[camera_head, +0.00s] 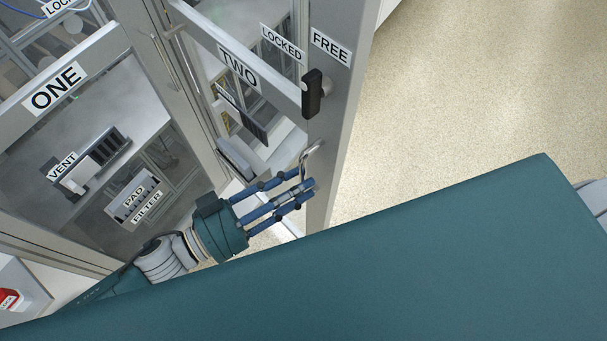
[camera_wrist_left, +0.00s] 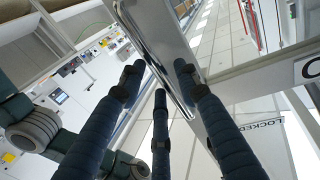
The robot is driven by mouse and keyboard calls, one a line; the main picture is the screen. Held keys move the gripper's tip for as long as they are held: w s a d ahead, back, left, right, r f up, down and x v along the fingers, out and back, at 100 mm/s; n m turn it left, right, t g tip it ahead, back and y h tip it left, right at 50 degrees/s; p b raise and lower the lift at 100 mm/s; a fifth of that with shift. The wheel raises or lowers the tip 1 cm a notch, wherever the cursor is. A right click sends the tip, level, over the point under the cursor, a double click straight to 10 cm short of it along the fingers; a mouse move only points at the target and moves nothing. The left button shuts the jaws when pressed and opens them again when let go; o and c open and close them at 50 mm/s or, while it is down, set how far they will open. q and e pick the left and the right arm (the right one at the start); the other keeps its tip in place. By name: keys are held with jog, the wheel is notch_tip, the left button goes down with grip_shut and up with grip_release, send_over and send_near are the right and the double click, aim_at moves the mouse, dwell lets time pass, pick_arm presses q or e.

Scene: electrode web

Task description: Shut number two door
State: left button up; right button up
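The number two door (camera_head: 275,98) has a grey frame with a TWO label and see-through panels. In the head view its rail runs down to a black latch handle (camera_head: 313,93) between the LOCKED and FREE labels. I cannot tell exactly how far the door stands from its frame. Below the latch is a curved metal pull handle (camera_head: 308,160). My left gripper (camera_head: 305,186) has its blue fingers extended and spread, close to this handle. In the left wrist view the fingers (camera_wrist_left: 160,80) reach toward a shiny metal strip; contact is unclear. My right gripper is not in view.
Door ONE (camera_head: 85,75) stands to the left, with VENT and PAD FILTER units behind its pane. A red button (camera_head: 9,299) is at the lower left. Speckled open floor (camera_head: 450,90) lies to the right. My teal body covers the lower right.

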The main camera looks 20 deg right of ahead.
pick_arm(q)
jog(key=shift+x, duration=0.95)
jog(key=shift+a, duration=0.1)
grip_shut()
